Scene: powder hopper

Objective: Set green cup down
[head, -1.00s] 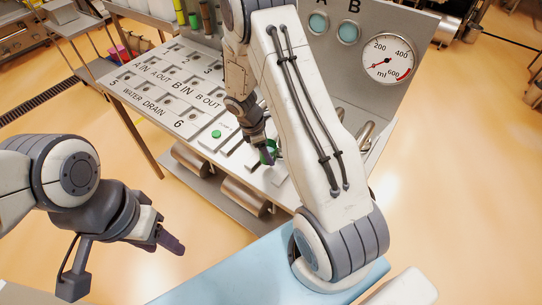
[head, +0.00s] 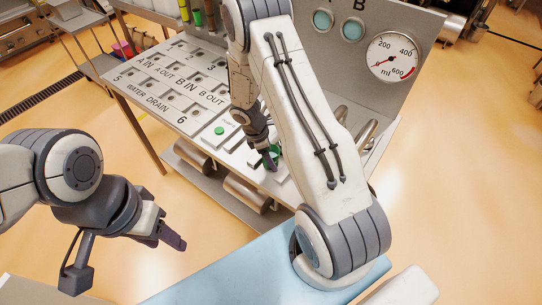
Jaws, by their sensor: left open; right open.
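A green cup (head: 275,151) stands on the bench panel (head: 180,100), mostly hidden behind my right gripper and arm. My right gripper (head: 269,162) is at the cup with its fingers pointing down. It is open, though its fingers are partly hidden by the wrist. Whether a finger touches the cup I cannot tell. My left gripper (head: 176,240) is open and empty, in front of the bench over the floor, well apart from the cup.
The panel has labelled sockets and a green button (head: 219,131). A gauge (head: 394,57) and two round lights are on the upright back plate. Metal cylinders (head: 245,190) lie under the front edge. Floor at the right is clear.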

